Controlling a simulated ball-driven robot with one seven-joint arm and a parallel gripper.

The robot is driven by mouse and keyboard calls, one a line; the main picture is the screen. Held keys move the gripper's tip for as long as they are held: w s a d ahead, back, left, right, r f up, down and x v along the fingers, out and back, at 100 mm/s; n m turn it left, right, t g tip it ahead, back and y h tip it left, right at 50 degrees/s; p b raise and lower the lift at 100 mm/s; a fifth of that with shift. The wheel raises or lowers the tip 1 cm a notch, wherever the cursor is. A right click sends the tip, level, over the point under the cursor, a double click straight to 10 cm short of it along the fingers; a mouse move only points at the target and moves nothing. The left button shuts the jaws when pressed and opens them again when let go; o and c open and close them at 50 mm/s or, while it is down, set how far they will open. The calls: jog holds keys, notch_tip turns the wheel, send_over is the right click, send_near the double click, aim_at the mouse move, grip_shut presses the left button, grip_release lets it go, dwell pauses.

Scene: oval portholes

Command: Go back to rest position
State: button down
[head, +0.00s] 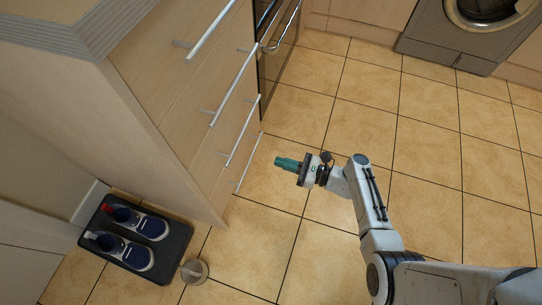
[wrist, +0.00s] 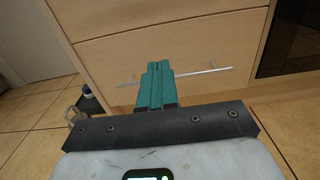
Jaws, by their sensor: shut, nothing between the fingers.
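My gripper (head: 287,163) is at the end of my arm, in the middle of the head view, over the tiled floor. Its teal fingers point left toward the drawer fronts. In the wrist view my gripper (wrist: 154,66) shows with its two teal fingers pressed together, shut and empty. Behind the fingers a drawer handle (wrist: 205,71) runs across a wooden drawer front. I cannot tell the exact gap between fingertips and handle, but in the head view the fingers look apart from the drawers.
A wooden drawer unit (head: 165,85) with several bar handles stands at left. A dark shoe tray (head: 178,243) with blue shoes (head: 125,250) and a small round grey object (head: 194,271) lie at lower left. A washing machine (head: 455,40) is at upper right. Tiled floor (head: 425,150) is open at right.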

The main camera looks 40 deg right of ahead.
jog(key=shift+s+d, duration=0.25)
jog(key=shift+s, duration=0.15)
jog(key=s+a+f+n+g, duration=0.3)
jog(key=s+a+n+g, duration=0.3)
jog(key=s+n+g, duration=0.65)
jog(key=s+d+r+n+g+h, duration=0.1)
jog(key=s+d+r+n+h, duration=0.2)
jog(key=n, duration=0.4)
jog(key=s+d+r+n+h, duration=0.2)
jog(key=s+r+n+h, duration=0.1)
jog(key=r+n+h, duration=0.25)
notch_tip(320, 180, up, 37)
jog(key=s+d+n+h+p, duration=0.2)
jog(key=n+p, duration=0.1)
jog(key=p, duration=2.9)
jog(key=shift+s+f, duration=0.15)
jog(key=shift+f, duration=0.05)
